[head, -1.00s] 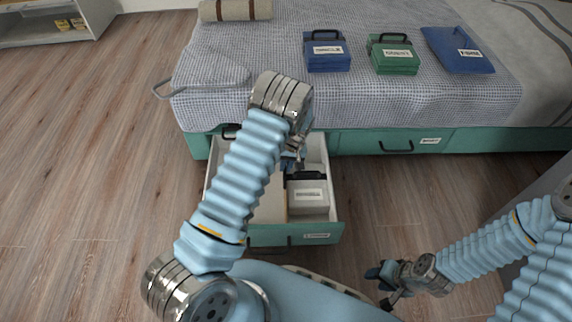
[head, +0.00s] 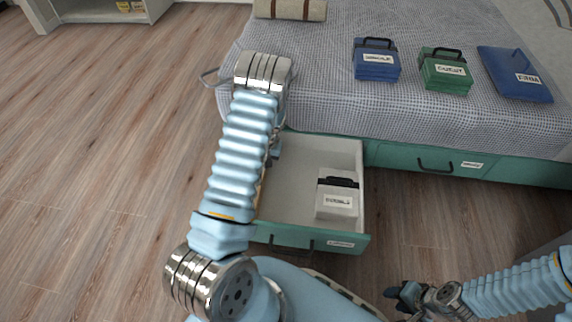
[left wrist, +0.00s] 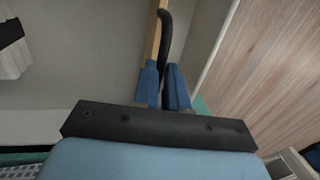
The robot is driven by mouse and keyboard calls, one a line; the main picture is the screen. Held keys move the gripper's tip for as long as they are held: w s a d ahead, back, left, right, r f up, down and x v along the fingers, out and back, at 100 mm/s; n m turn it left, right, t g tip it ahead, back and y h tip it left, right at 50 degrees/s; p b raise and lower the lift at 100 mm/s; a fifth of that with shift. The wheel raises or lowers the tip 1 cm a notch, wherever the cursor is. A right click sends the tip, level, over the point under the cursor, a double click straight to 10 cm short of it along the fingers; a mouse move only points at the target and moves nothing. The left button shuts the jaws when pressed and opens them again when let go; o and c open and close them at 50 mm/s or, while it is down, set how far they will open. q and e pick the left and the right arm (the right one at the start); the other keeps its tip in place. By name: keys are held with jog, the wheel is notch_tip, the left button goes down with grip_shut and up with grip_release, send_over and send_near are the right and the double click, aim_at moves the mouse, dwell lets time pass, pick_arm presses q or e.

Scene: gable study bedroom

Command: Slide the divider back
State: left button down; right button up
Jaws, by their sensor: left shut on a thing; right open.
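The open drawer (head: 358,215) under the bed is pale inside with a green front. The divider shows in the head view as a thin wooden edge (head: 262,187) near the drawer's left side, mostly hidden by my left arm. In the left wrist view the wooden divider (left wrist: 153,38) has a black curved handle (left wrist: 165,38). My left gripper (left wrist: 165,75) has its blue fingers shut on the divider at the handle; in the head view the arm largely hides it. My right gripper (head: 397,297) is open and empty above the floor, right of the drawer.
A white box (head: 338,203) with a black handle and label stands at the drawer's right side. Bare drawer floor lies between it and the divider. Blue (head: 376,62) and green (head: 445,72) cases, a blue folder (head: 515,75) and a rolled blanket (head: 290,9) lie on the bed.

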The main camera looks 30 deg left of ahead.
pick_arm(q)
jog(key=shift+s+a, duration=0.35)
jog(key=shift+a, duration=0.4)
jog(key=shift+s+a, duration=0.4)
jog(key=shift+a, duration=0.4)
jog(key=shift+s+a, duration=0.35)
jog(key=shift+a, duration=0.4)
jog(key=c, duration=1.2)
grip_release()
jog(key=shift+o, duration=0.2)
notch_tip(320, 180, up, 14)
jog(key=w+d+p, duration=0.1)
jog(key=d+p, duration=0.1)
jog(key=shift+d+f, duration=0.2)
jog(key=shift+d, duration=0.05)
jog(key=shift+w, duration=0.1)
